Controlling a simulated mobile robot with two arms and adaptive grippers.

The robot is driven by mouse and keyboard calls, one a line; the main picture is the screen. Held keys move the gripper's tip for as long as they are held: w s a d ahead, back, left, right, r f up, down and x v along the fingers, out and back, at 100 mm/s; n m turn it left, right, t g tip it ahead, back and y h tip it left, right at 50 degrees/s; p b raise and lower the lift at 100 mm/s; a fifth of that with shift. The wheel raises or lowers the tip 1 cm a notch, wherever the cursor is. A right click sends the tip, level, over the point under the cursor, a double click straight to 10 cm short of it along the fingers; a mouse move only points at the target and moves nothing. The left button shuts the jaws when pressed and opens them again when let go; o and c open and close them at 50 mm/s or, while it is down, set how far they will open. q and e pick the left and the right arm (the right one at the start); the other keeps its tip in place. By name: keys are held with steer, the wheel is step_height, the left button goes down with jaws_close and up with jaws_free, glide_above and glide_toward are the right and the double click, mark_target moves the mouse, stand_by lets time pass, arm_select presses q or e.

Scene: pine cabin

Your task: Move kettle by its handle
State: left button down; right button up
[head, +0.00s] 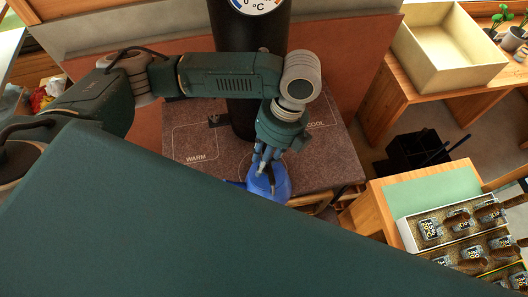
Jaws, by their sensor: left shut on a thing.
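A blue kettle (280,185) shows at the front edge of a dark speckled board (195,120) marked WARM and COOL. My left gripper (267,164) points down at the top of the kettle and is shut on its handle. The handle is mostly hidden by the fingers. The lower part of the kettle is cut off by my own green body in front. I cannot tell whether the kettle touches the board. My right gripper is not in view.
A black cylinder with a dial (258,6) stands at the back of the board. An open cream box (446,45) sits on a wooden table at the right. A white tray (405,233) with several labelled items stands at the lower right. The WARM area is clear.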

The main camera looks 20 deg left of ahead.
arm_select(q)
steer(key=c, duration=1.4)
jaws_free()
steer(key=shift+o, duration=0.2)
steer(key=b+v, duration=0.1)
steer(key=v, duration=1.1)
steer(key=shift+s, duration=0.1)
